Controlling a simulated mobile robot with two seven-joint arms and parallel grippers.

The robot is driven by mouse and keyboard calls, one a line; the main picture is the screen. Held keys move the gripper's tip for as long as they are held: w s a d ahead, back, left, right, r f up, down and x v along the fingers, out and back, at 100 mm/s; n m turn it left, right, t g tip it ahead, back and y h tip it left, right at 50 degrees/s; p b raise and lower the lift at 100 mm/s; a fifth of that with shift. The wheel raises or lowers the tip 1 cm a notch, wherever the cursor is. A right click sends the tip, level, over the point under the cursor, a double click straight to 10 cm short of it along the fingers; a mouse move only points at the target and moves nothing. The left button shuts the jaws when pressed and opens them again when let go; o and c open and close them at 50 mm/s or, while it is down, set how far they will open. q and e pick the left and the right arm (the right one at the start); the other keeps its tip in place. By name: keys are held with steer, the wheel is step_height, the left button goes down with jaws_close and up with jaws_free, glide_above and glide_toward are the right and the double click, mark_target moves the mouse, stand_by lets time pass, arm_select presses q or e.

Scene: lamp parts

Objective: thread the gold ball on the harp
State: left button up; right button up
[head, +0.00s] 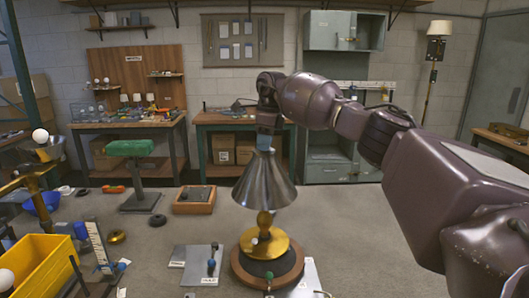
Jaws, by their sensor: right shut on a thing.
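A silver cone-shaped shade (264,184) sits upright on a lamp with a gold body (264,243), which stands on a round wooden base (238,265). The harp is not visible; the shade covers the middle of the lamp. My right gripper (265,149) points down at the very top of the shade, in line with the lamp's axis. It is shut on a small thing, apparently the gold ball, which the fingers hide. I cannot tell whether the ball touches the harp's tip. My left gripper is not in view.
A yellow bin (42,268) and a blue bowl (43,203) stand at the left. A green-topped stand (131,147) and a wooden tray (195,200) are behind the lamp to the left. A grey plate (198,266) lies beside the base. My right arm covers the right side.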

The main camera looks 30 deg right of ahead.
steer(key=o, duration=0.4)
steer(key=shift+c, duration=0.2)
steer(key=c, duration=0.5)
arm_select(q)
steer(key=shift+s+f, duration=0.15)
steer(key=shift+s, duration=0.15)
arm_select(e)
steer(key=shift+o, duration=0.2)
steer(key=shift+f, duration=0.1)
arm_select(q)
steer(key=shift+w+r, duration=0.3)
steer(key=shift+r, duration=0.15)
arm_select(e)
steer(key=shift+f, duration=0.2)
steer(key=shift+a+f, duration=0.1)
arm_select(q)
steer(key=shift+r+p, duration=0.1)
steer(key=shift+p, duration=0.25)
arm_select(e)
steer(key=shift+s, duration=0.1)
